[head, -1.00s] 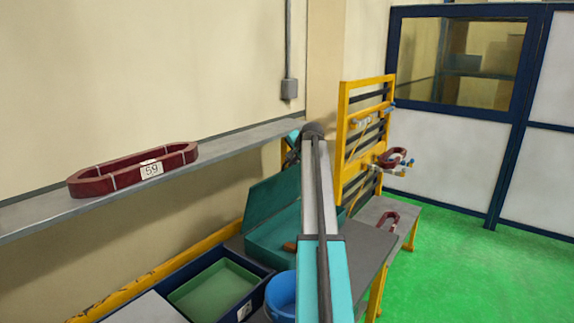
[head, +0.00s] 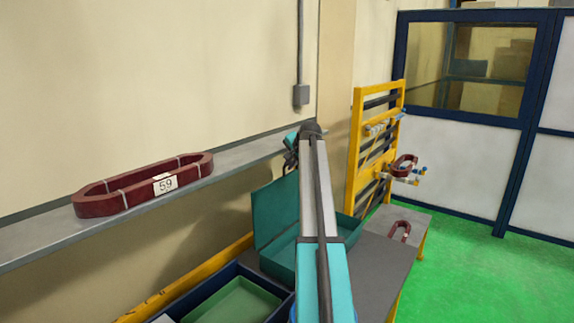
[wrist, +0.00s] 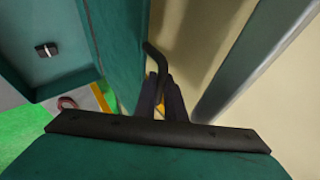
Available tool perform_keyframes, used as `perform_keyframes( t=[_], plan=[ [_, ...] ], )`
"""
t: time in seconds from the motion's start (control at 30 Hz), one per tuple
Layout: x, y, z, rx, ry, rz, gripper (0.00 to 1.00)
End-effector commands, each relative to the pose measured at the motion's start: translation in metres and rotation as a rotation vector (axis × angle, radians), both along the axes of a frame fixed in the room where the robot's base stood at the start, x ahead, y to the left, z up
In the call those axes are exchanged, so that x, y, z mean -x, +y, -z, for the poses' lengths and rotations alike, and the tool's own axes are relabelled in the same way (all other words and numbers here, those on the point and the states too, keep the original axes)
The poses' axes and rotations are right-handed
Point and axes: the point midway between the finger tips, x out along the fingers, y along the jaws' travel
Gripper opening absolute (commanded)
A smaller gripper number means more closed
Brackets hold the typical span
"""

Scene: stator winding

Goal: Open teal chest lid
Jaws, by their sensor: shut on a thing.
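The teal chest (head: 282,262) stands on a grey bench, partly behind my arm. Its lid (head: 274,210) is raised and stands steeply above the box at the wall side. In the wrist view the lid (wrist: 118,50) is a teal panel and the chest's open inside (wrist: 60,25) lies at upper left, with a small dark piece in it. My gripper (wrist: 161,98) is shut on a dark bent bar (wrist: 152,56) beside the lid's edge, which looks like the lid's handle. In the head view my gripper (head: 290,153) is small and partly hidden above the lid.
A wall shelf (head: 40,245) carries a dark red coil (head: 140,185) labelled 59. A green tray (head: 235,303) lies front left of the chest. A yellow rack (head: 358,150) with coils stands behind right. Green floor at right is free.

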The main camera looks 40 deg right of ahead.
Motion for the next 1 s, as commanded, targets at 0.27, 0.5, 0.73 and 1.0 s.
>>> perform_keyframes(
  t=[0.27, 0.5, 0.73, 1.0],
  plan=[
    [-0.005, 0.002, -0.003, 0.009, -0.005, -0.001, 0.00],
    [-0.007, 0.006, -0.002, 0.007, -0.004, -0.007, 0.29],
    [-0.007, 0.010, -0.005, 0.004, -0.003, -0.009, 0.29],
    [-0.004, 0.020, -0.023, 0.004, -0.006, -0.014, 0.29]
  ],
)
